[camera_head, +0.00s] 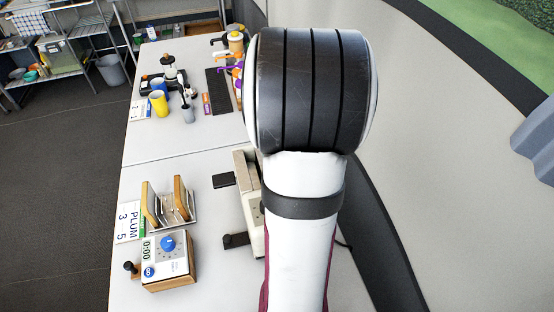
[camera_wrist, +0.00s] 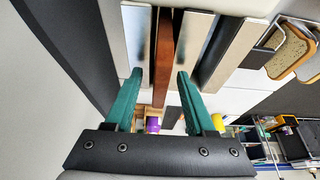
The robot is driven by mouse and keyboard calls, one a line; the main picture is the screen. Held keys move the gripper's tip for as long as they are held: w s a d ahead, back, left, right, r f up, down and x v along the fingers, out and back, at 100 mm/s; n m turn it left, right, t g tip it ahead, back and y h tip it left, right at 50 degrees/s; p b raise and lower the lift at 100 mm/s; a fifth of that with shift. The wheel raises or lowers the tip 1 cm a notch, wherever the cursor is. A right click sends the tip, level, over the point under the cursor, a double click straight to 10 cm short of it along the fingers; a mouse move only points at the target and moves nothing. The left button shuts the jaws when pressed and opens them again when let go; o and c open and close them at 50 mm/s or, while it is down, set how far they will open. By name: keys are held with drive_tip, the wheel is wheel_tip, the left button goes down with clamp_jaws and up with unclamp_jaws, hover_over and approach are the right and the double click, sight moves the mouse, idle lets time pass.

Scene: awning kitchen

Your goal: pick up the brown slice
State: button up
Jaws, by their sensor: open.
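In the wrist view, the brown slice (camera_wrist: 163,50) shows edge-on as a narrow reddish-brown strip between pale metal plates of what looks like the toaster (camera_wrist: 228,50). My gripper (camera_wrist: 160,75) has two green fingers, spread apart and empty. The fingertips appear on either side of the slice, with a visible gap to it on each side; I cannot tell how far they are from it in depth. In the head view, the cream toaster (camera_head: 246,195) is partly hidden behind my arm. The brown slice and my gripper are hidden there.
A rack (camera_head: 165,220) holds tan-faced slices (camera_head: 181,198) left of the toaster; similar slices (camera_wrist: 291,52) show in the wrist view. A timer box with a blue knob (camera_head: 168,243) stands in front. A yellow cup (camera_head: 159,103) and other items are farther back. The mid-table is mostly clear.

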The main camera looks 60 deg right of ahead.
drive_tip(key=shift+c, duration=0.3)
clamp_jaws()
drive_tip(key=shift+r, duration=0.1)
